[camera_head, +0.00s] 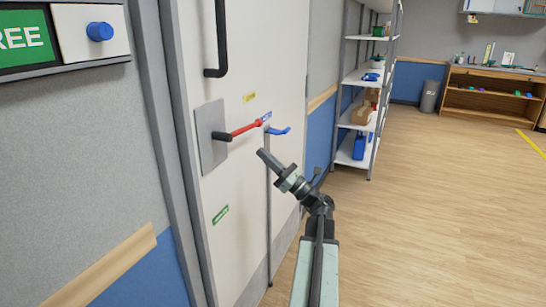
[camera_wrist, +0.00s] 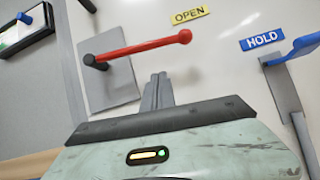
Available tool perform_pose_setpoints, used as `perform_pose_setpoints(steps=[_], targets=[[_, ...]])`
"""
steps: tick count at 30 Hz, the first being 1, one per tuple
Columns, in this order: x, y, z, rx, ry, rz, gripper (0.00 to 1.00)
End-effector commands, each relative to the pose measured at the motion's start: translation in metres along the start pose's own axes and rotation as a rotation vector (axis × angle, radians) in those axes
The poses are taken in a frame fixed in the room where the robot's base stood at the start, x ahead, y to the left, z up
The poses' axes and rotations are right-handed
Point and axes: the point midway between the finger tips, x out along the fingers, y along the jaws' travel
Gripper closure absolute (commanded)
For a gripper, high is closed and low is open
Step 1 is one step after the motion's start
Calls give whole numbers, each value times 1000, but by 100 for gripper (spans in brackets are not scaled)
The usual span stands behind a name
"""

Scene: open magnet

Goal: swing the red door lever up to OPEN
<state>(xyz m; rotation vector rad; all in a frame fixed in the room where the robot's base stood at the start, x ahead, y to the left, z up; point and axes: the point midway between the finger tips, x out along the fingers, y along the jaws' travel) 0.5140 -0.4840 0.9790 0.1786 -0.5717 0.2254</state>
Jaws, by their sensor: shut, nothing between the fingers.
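The red door lever (camera_head: 246,129) sticks out to the right from a dark pivot on a grey plate (camera_head: 211,140) on the pale door. In the wrist view the red lever (camera_wrist: 145,48) ends in a round knob at the right and lies close to level, tilted slightly up to the right. A yellow OPEN label (camera_wrist: 189,15) is above the knob. My gripper (camera_head: 263,154) is shut and empty, below and right of the lever. In the wrist view my gripper's fingertips (camera_wrist: 158,78) point at the door beneath the lever; I cannot tell whether they touch it.
A blue hook (camera_head: 280,131) with a blue HOLD label (camera_wrist: 262,40) is right of the lever, above a thin vertical rod. A black door handle (camera_head: 219,45) is above. A shelf rack (camera_head: 358,80) stands to the right. The wooden floor (camera_head: 430,220) is clear.

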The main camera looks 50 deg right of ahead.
Motion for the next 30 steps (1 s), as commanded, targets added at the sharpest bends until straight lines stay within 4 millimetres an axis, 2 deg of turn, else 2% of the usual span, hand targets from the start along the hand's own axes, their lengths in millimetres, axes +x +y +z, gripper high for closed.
perform_pose_setpoints(steps=[1,3,9,24,30], targets=[[16,1,5,1,0,3,100],[31,0,5,2,0,3,100],[53,1,25,0,0,1,100],[58,1,28,0,1,2,100],[69,-2,45,1,1,3,100]])
